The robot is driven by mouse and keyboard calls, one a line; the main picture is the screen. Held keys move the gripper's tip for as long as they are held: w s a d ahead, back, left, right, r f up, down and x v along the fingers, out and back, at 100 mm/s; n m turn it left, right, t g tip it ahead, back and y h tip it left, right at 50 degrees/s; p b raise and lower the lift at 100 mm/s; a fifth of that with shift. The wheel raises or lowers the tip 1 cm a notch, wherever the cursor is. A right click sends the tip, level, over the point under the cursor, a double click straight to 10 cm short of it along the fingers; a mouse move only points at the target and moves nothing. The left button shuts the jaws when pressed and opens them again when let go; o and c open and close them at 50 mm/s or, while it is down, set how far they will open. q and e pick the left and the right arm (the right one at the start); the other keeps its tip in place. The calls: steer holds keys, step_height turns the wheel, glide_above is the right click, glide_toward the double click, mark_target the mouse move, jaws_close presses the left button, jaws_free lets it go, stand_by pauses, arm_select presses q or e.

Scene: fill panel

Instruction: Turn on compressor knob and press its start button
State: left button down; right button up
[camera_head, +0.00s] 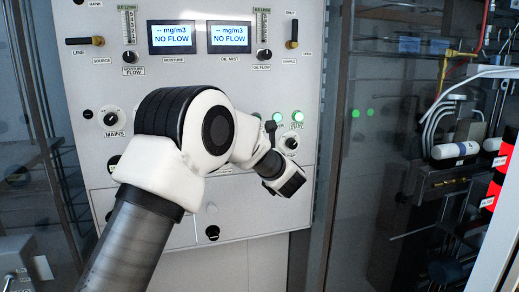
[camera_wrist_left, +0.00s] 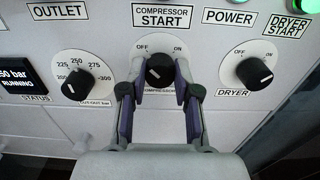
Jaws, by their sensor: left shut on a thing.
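The compressor knob (camera_wrist_left: 159,70) is a black knob on a white dial marked OFF and ON, in the middle of the left wrist view. My left gripper (camera_wrist_left: 153,88) has one finger on each side of it and is shut on it. Which mark the knob points to is hard to tell. The COMPRESSOR START label (camera_wrist_left: 162,16) is above the dial; its button is outside the wrist view. In the head view my left arm covers the compressor knob. My right gripper is not in view.
The dryer knob (camera_wrist_left: 254,73) is to the right and the outlet knob (camera_wrist_left: 80,84) to the left. A status display (camera_wrist_left: 17,80) reads RUNNING. The lit green power light (camera_head: 278,117) and dryer start button (camera_head: 298,116) are close by. Pipework stands behind glass at the right.

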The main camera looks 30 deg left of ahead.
arm_select(q)
steer(key=m+b, duration=0.3)
steer(key=m, duration=1.4)
steer(key=shift+w+d+m, duration=0.1)
steer(key=shift+w+m, duration=0.05)
steer(key=shift+m, duration=0.25)
stand_by(0.5)
steer(key=c, duration=1.1)
jaws_free()
steer(key=shift+o, duration=1.3)
steer(key=shift+f, duration=0.15)
